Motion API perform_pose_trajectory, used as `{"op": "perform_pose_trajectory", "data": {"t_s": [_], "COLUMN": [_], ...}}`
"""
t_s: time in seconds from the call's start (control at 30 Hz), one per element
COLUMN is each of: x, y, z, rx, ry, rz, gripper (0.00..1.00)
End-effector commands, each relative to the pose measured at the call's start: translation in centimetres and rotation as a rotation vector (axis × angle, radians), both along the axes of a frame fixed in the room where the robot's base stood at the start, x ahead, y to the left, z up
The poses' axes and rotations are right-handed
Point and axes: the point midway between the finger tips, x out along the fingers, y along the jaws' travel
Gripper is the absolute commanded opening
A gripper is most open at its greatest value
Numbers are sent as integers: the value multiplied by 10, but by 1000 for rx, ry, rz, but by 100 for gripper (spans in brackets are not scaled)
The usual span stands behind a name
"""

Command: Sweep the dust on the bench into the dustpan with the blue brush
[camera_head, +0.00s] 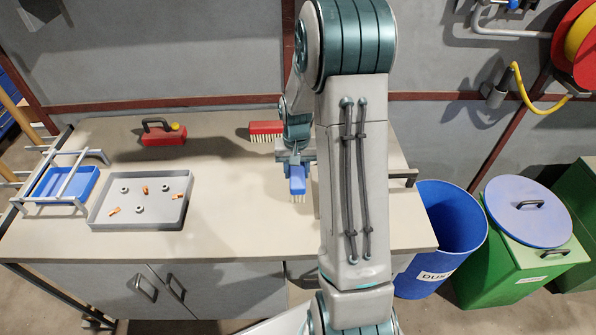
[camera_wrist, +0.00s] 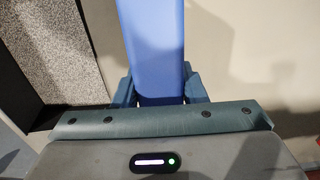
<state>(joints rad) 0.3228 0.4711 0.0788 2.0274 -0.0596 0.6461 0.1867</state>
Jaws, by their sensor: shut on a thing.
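My gripper (camera_head: 296,162) is shut on the blue brush (camera_head: 298,184), over the right part of the bench (camera_head: 235,220). The brush's pale bristles point down near the bench top; whether they touch it I cannot tell. In the wrist view the brush's blue body (camera_wrist: 155,45) runs up between the fingers (camera_wrist: 160,90). A dark-edged, speckled grey area (camera_wrist: 55,45) lies left of it; I cannot tell whether it is the dustpan. I cannot make out the dust or a clear dustpan in the head view, where my arm covers part of the bench.
A red brush (camera_head: 265,128) lies behind my gripper. A red tool with a black handle (camera_head: 163,138) stands at the back left. A grey tray (camera_head: 140,222) holds small parts, beside a blue tray (camera_head: 62,184) in a rack. A blue bin (camera_head: 440,225) stands right of the bench.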

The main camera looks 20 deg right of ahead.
Motion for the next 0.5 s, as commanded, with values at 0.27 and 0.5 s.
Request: {"op": "perform_pose_trajectory", "data": {"t_s": [0.27, 0.5], "x": [7, 12], "y": [15, 27], "z": [26, 42], "rx": [-1, -1], "ry": [-2, -2], "rz": [0, 0], "gripper": [18, 18]}}
